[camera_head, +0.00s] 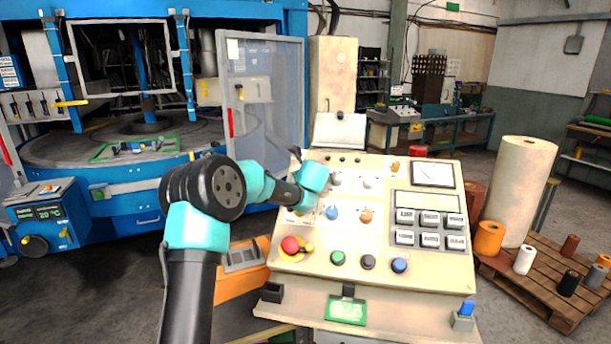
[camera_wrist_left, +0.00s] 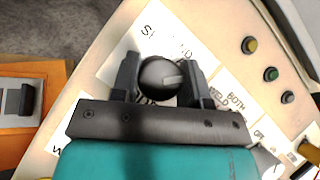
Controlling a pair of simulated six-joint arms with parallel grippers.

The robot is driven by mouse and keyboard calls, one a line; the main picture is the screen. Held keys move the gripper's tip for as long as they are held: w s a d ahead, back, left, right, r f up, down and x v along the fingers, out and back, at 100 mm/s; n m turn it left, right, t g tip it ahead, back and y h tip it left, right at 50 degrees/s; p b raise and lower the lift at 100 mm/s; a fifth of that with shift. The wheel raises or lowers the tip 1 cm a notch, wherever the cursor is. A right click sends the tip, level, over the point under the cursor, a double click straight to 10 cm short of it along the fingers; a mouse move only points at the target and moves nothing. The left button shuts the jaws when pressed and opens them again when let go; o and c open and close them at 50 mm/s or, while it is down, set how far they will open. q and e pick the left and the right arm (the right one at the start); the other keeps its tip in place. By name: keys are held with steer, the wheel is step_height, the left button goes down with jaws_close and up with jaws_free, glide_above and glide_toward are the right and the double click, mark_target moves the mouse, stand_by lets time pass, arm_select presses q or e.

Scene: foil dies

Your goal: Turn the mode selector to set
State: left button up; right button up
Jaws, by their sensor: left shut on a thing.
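The mode selector (camera_wrist_left: 158,73) is a round black knob with a lighter grey pointer bar on its face. It sits on a white label in the left wrist view, and the bar points to the right there. My left gripper (camera_wrist_left: 160,80) is shut on the knob, one dark finger on each side. The label's lettering is partly covered by the gripper, so I cannot read which position the pointer is at. In the head view my left wrist is over the upper left of the cream control panel (camera_head: 385,195) and hides the knob. My right gripper is not in view.
The panel also carries a red emergency button (camera_head: 290,244), a blue knob (camera_head: 331,212), a brown knob (camera_head: 366,215) and several push buttons. An orange box (camera_head: 240,285) stands left of the panel. A pallet (camera_head: 540,285) with rolls lies to the right.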

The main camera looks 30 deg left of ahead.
arm_select(q)
steer(key=n+g+y, duration=0.1)
steer(key=n+g, duration=0.2)
steer(key=n, duration=0.2)
steer(key=shift+d, duration=0.1)
steer(key=n+g, duration=0.3)
steer(key=n, duration=0.2)
steer(key=n+g, duration=0.2)
steer(key=n, duration=0.2)
steer(key=shift+h, duration=0.4)
steer(key=shift+n+g+h, duration=0.4)
steer(key=shift+n+g, duration=0.4)
steer(key=shift+n, duration=0.5)
steer(key=shift+n+g+h, duration=0.4)
steer(key=shift+n+h, duration=0.2)
steer(key=shift+n, duration=0.3)
steer(key=o, duration=0.9)
steer(key=shift+o, duration=0.2)
